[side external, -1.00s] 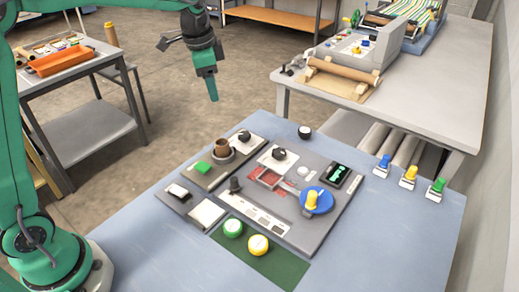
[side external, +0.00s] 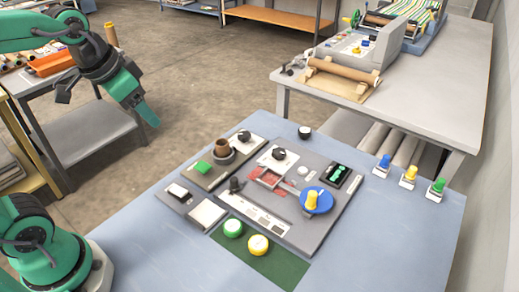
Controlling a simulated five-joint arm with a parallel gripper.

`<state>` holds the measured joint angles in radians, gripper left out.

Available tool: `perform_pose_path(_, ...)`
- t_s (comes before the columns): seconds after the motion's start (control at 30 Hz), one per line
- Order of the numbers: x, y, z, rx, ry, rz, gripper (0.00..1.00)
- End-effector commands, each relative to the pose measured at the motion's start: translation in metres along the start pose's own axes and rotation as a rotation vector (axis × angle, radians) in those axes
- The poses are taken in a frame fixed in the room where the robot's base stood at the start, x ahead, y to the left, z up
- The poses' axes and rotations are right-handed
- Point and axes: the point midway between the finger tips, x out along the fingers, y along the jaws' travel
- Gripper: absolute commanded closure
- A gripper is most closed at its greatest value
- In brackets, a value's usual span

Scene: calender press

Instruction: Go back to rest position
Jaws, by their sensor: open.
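My gripper (side external: 142,108) is at the upper left in the side external view. It hangs in the air over the floor, beyond the table's far left edge and apart from the control panel. Its green finger points down and to the right. I see nothing held in it. The arm is folded back toward its green base at the lower left. The grey control panel (side external: 262,222) lies on the blue-grey table (side external: 380,245), with a blue dial bearing a yellow knob (side external: 312,199).
Green button (side external: 233,228) and yellow button (side external: 258,245) sit at the panel's front. Blue, yellow and green switches (side external: 409,175) stand at the right table edge. A side table with an orange tray (side external: 50,64) stands behind the arm. A press (side external: 355,50) stands on the back table.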

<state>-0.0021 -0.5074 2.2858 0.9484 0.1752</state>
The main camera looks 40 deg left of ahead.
Motion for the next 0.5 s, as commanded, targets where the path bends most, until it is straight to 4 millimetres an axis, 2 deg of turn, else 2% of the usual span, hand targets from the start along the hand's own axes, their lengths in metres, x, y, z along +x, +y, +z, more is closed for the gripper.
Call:
perform_pose_path(0.2, -0.002, 0.007, 0.039, -0.105, 0.049, -0.005, 0.41)
perform_pose_path(0.33, 0.000, 0.010, 0.052, -0.147, 0.068, -0.006, 0.41)
perform_pose_path(0.5, 0.002, 0.011, 0.060, -0.172, 0.077, -0.006, 0.41)
